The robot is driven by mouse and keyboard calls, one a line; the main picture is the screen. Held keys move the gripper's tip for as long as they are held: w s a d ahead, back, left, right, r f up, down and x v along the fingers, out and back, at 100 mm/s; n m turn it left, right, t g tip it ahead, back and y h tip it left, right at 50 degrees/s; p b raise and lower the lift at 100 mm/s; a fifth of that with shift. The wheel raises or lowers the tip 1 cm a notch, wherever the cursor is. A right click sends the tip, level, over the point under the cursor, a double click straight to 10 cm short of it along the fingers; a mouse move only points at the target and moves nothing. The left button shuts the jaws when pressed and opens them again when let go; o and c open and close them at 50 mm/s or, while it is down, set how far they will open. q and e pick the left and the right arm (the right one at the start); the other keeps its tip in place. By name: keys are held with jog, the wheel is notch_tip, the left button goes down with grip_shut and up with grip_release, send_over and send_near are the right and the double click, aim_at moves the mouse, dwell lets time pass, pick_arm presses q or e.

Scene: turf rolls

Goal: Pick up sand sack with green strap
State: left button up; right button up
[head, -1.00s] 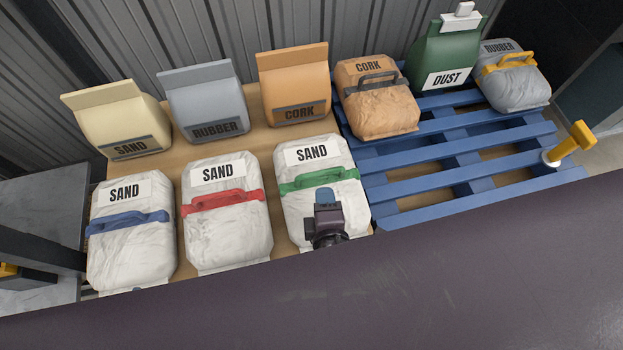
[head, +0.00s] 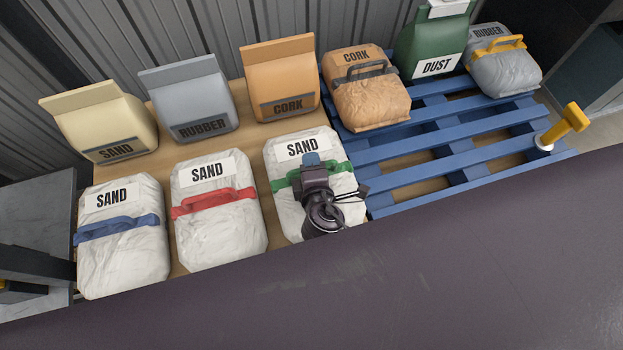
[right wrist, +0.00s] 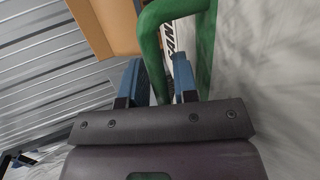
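The sand sack with the green strap (head: 289,217) is white and lies on a wooden surface, the rightmost of the front row. Its green strap (head: 279,184) is partly hidden behind my right gripper (head: 312,162), which reaches over the sack from the front. In the right wrist view, my right gripper's two blue fingers (right wrist: 160,75) are apart. The raised green handle (right wrist: 149,40) shows between and beyond them. I cannot tell whether the fingers touch it. My left gripper cannot be made out.
White sand sacks with a red strap (head: 215,202) and a blue strap (head: 118,227) lie to the left. Sand, rubber and cork bags stand behind. A blue pallet (head: 455,150) at right carries cork (head: 368,105), dust (head: 432,42) and rubber (head: 505,75) sacks; its front is free.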

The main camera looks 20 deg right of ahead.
jog(key=shift+w+d+f, duration=0.15)
jog(key=shift+w+f, duration=0.1)
jog(key=shift+w, duration=0.4)
grip_shut()
dwell(0.9)
jog(key=shift+w+r, duration=0.1)
jog(key=shift+r, duration=0.2)
